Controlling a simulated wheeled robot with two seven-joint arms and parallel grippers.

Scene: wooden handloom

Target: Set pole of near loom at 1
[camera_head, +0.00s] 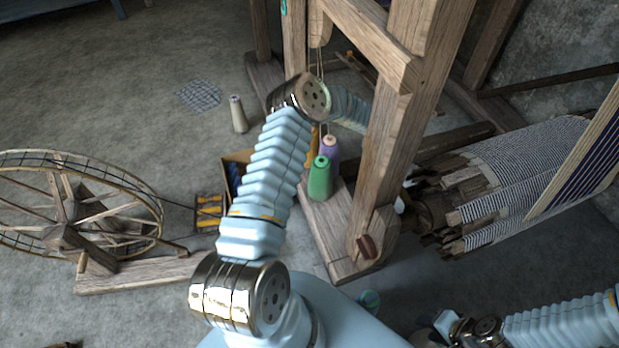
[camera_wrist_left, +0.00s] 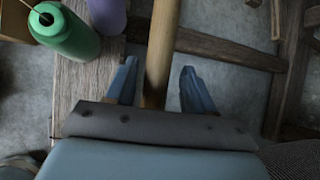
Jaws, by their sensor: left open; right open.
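In the left wrist view, a round light-wood pole (camera_wrist_left: 161,50) runs upward between the two blue fingers of my left gripper (camera_wrist_left: 160,82). The fingers are open, one on each side, with a gap showing on both sides. In the head view my left arm reaches up beside the near loom's frame (camera_head: 390,150). Its gripper is hidden there behind the thick wooden post, and I cannot pick out the pole for certain. My right gripper (camera_head: 430,337) is low at the bottom edge of the head view, small and partly cut off, away from the loom frame.
A green cone (camera_head: 320,180) and a purple cone (camera_head: 330,148) stand on the loom's wooden foot beside my left arm. A spinning wheel (camera_head: 75,212) stands at left. A striped warp roll (camera_head: 530,150) lies at right. Floor at upper left is mostly clear.

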